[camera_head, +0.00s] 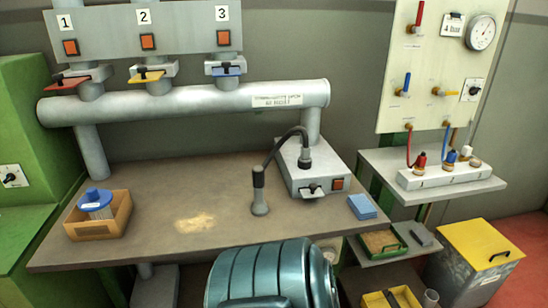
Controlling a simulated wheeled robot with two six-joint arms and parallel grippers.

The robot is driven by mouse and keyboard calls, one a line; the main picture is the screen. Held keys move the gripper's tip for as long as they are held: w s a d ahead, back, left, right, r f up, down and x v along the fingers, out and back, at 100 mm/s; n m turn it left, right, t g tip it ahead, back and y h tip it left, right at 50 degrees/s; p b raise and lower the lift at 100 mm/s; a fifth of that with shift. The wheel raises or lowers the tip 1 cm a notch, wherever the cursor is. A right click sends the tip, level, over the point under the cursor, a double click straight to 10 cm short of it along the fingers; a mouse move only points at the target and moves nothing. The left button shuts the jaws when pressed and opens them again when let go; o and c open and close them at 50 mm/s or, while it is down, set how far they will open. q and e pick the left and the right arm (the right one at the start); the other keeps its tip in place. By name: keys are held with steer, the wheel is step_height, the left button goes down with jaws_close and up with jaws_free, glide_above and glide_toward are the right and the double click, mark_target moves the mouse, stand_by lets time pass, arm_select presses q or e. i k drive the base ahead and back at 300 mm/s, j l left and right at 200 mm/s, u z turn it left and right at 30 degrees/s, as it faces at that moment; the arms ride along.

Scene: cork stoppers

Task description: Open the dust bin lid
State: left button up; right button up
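The dust bin (455,281) is a grey metal box on the floor at the lower right, with a label on its front that I cannot read. Its yellow lid (474,241) lies over the top and looks shut. A dark handle (498,256) sits near the lid's front right edge. The bin's lower part is cut off by the picture's bottom edge. Neither of my grippers is in view.
A brown workbench (130,180) spans the middle, with pale dust (195,222) on it. A teal ribbed drum-like object (262,274) stands at the bottom centre. A low shelf with a green-rimmed tray (383,243) is left of the bin. Red floor shows right.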

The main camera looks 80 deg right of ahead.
mark_target(483, 248)
steer(key=z, duration=4.25)
steer(key=i+l+u, duration=0.55)
steer(key=l+u, duration=0.15)
steer(key=u, duration=0.15)
steer(key=i+l, duration=0.15)
steer(key=l, duration=0.2)
steer(key=i+l+u, duration=0.1)
steer(key=l, duration=0.25)
steer(key=i+l, duration=0.2)
steer(key=l, duration=0.2)
steer(key=i+l+u, duration=0.1)
steer(key=l, duration=0.25)
steer(key=i+l, duration=0.2)
steer(key=l, duration=0.15)
steer(key=i+l+u, duration=0.15)
steer(key=l, duration=0.25)
steer(key=i+l, duration=0.1)
steer(key=l, duration=0.3)
